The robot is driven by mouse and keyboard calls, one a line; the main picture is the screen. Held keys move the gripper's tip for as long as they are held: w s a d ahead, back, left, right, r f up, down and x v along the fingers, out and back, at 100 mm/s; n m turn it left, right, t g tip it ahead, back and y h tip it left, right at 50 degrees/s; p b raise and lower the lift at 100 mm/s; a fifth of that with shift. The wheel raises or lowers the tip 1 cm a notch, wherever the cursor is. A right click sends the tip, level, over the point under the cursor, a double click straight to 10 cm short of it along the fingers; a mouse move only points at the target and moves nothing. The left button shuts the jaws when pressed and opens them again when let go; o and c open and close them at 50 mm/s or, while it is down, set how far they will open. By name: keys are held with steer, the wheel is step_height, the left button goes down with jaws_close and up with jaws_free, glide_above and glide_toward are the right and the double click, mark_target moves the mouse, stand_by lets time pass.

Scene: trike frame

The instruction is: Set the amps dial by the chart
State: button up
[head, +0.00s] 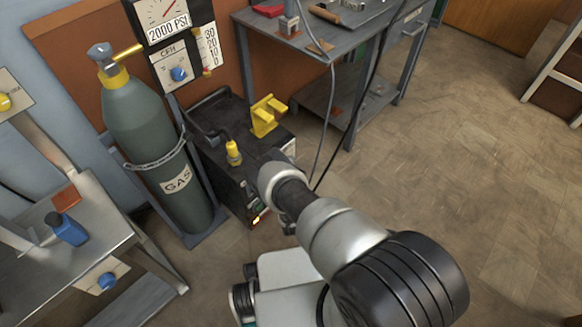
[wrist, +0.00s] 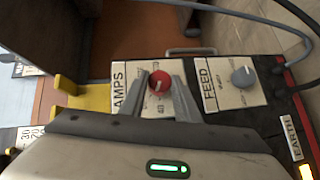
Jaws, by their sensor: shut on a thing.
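In the wrist view the red amps dial (wrist: 159,83) sits on a pale plate labelled AMPS (wrist: 120,85). My gripper (wrist: 160,88) is shut on this dial, with one grey finger on each side of it. A light pointer mark shows on the dial, but its exact setting is too small to read. Part of the plate's scale is hidden by the fingers. In the head view the dark welder box (head: 225,165) stands on the floor beside the gas cylinder, and my arm hides the dial there. No amps chart can be made out.
A grey feed dial (wrist: 243,76) sits right of the amps dial. A yellow bracket (head: 267,115) stands on the welder. The gas cylinder (head: 150,125) is to its left, a metal table (head: 90,215) at far left and a workbench (head: 310,45) behind.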

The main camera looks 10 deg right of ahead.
steer(key=shift+f+n+t+h, duration=0.1)
steer(key=shift+n+t+h, duration=0.2)
steer(key=shift+n+t, duration=0.25)
steer(key=o, duration=1)
steer(key=shift+o, duration=0.2)
